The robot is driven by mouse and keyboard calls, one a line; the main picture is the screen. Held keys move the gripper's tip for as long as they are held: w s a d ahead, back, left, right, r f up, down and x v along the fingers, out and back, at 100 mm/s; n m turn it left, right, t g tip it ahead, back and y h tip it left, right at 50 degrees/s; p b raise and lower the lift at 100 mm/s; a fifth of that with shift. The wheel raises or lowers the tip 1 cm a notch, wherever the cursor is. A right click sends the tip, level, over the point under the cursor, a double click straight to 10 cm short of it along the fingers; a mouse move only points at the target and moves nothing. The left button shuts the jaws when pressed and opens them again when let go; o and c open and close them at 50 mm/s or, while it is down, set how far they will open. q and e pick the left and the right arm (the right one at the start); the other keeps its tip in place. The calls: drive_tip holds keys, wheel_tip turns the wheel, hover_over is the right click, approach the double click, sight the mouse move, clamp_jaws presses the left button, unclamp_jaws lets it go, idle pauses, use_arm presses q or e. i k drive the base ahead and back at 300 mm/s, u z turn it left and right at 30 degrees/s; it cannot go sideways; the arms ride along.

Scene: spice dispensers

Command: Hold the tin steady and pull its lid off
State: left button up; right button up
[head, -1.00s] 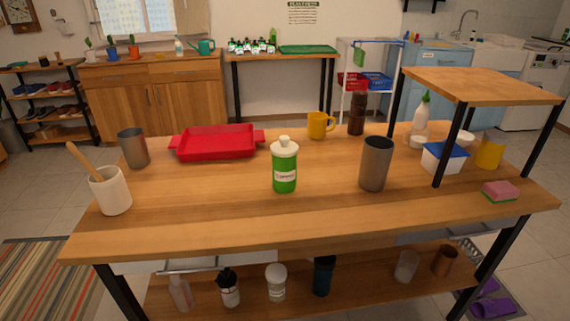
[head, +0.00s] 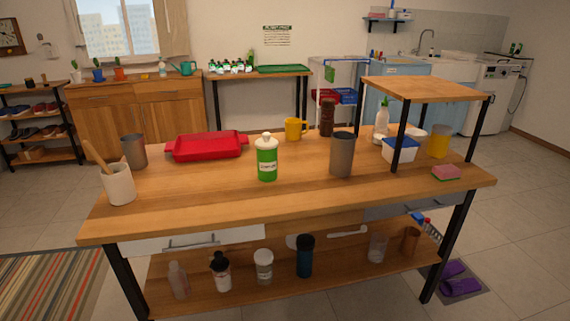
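The green tin (head: 266,164) stands upright near the middle of the wooden table. It has a pale label on its front. Its white lid (head: 266,140), with a small knob on top, sits on the tin. Neither of my grippers shows in the head view, and nothing touches the tin.
On the table (head: 215,205), a metal cup (head: 342,155) stands right of the tin. A red tray (head: 207,147) and a yellow mug (head: 294,129) lie behind it. A utensil crock (head: 118,185) is at left, a raised shelf (head: 425,88) at right. The table front is clear.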

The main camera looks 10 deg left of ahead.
sight(266, 159)
drive_tip(key=z, duration=0.25)
drive_tip(key=i, duration=1.25)
drive_tip(key=u, duration=0.95)
